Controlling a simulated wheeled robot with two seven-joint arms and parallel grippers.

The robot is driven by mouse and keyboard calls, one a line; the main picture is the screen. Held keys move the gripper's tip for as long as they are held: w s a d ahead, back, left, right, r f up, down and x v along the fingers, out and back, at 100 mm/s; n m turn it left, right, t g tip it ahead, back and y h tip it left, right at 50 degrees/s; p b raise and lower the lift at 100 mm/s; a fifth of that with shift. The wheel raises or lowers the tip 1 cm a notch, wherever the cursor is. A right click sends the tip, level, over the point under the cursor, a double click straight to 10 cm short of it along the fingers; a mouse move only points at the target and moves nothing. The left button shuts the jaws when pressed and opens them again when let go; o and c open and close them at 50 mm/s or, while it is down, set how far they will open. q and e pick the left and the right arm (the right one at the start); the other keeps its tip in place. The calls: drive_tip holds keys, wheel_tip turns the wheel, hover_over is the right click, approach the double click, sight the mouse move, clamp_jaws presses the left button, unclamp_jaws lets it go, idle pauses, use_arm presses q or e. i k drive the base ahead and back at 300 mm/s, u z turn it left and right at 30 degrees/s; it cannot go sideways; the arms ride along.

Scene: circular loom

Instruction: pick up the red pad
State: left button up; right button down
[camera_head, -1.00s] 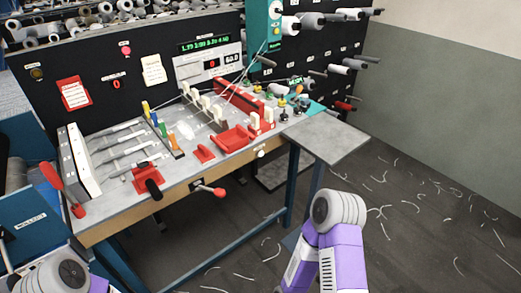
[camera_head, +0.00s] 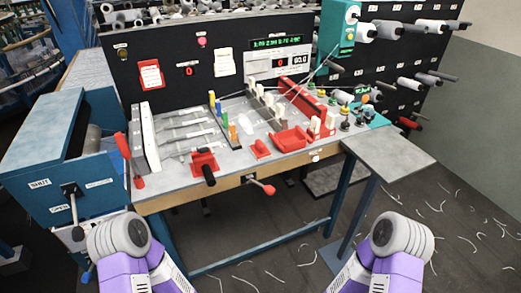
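A small flat red piece (camera_head: 260,148) lies on the grey worktop (camera_head: 222,166) near its front edge, left of a larger red tray-like piece (camera_head: 291,140). I cannot tell for certain which of these is the red pad; the small flat piece looks most like it. Nothing is touching the small piece. Only purple and grey links of my two arms show at the bottom of the view, well short of the worktop. Neither gripper is in view.
A red clamp with a black handle (camera_head: 206,165) and a red-knobbed lever (camera_head: 262,187) are at the bench front. Coloured pegs (camera_head: 224,121) stand behind, left of a long red block (camera_head: 303,98). A bare side shelf (camera_head: 390,155) is at right.

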sight(259, 151)
drive_tip(key=k, duration=0.65)
drive_tip(key=z, duration=0.65)
drive_tip(key=i, duration=1.55)
drive_tip(key=u, duration=0.4)
